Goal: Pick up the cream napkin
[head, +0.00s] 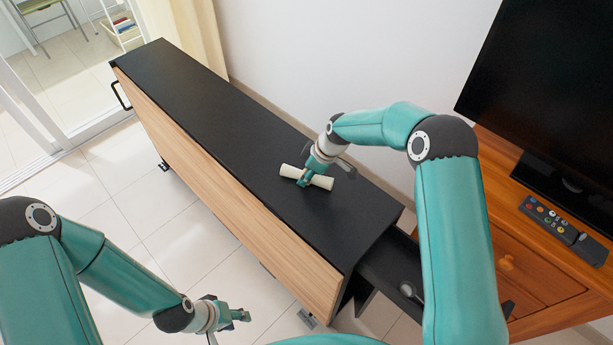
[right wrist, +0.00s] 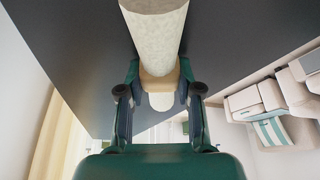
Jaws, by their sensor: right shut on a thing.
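The cream napkin (head: 321,181) is a rolled cylinder with a tan band around its middle. It is at the black top of the long cabinet (head: 215,105); I cannot tell whether it touches the top or is just above it. My right gripper (head: 306,178) comes from above and is shut on the napkin's middle. In the right wrist view the napkin (right wrist: 158,40) runs between the two fingers (right wrist: 160,88), at the band. My left gripper (head: 238,315) is low at the bottom of the head view, over the floor, away from the napkin; its finger opening is unclear.
A dark open compartment or drawer (head: 385,268) is at the cabinet's near end. A wooden stand (head: 510,262) on the right bears a television (head: 550,90) and a remote (head: 546,213). The cabinet top around the napkin is bare. A sofa (right wrist: 275,115) shows in the right wrist view.

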